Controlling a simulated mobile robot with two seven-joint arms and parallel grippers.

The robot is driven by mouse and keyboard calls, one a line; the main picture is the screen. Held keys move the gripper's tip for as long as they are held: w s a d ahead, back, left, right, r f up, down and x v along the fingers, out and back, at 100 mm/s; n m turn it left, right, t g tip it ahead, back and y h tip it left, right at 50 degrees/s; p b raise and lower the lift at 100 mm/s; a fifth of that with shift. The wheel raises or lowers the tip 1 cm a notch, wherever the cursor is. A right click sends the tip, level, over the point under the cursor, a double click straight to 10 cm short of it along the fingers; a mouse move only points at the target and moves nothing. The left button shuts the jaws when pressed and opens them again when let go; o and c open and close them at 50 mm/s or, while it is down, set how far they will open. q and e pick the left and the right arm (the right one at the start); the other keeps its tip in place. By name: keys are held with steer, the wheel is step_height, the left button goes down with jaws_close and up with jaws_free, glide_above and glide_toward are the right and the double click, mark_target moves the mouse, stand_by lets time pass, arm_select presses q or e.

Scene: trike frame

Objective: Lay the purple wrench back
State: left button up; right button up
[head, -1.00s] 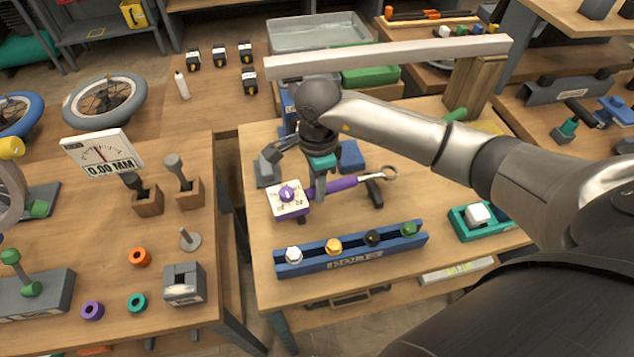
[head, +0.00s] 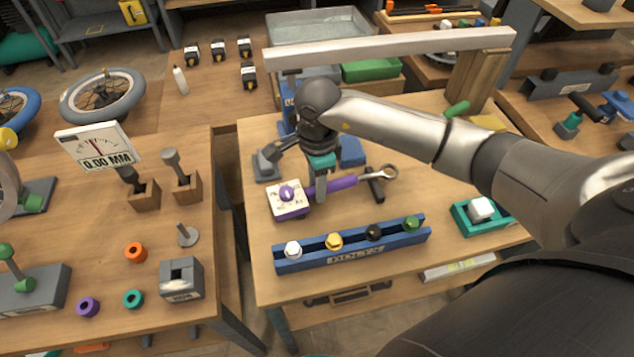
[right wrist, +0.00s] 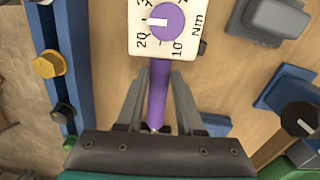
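The purple wrench (head: 336,184) has a square white dial head with a purple knob at its left end and a grey ring at its right end. It lies level, low over the right-hand table. My right gripper (head: 321,192) points down at its handle, near the dial. In the right wrist view, the fingers (right wrist: 158,80) flank the purple handle (right wrist: 157,95) closely and look shut on it. A dark rest (head: 376,190) stands under the ring end; whether the wrench touches it I cannot tell. My left gripper is not in view.
A blue bolt rail (head: 350,256) with several bolts stands in front of the wrench. A teal tray (head: 465,222) is to the right. A pale beam (head: 390,48) on a wooden post spans the back. A gauge (head: 95,147) stands on the left table.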

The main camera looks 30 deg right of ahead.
steer(key=o, duration=0.4)
step_height(320, 180, up, 15)
steer(key=shift+r+p, duration=0.2)
steer(key=shift+p, duration=0.75)
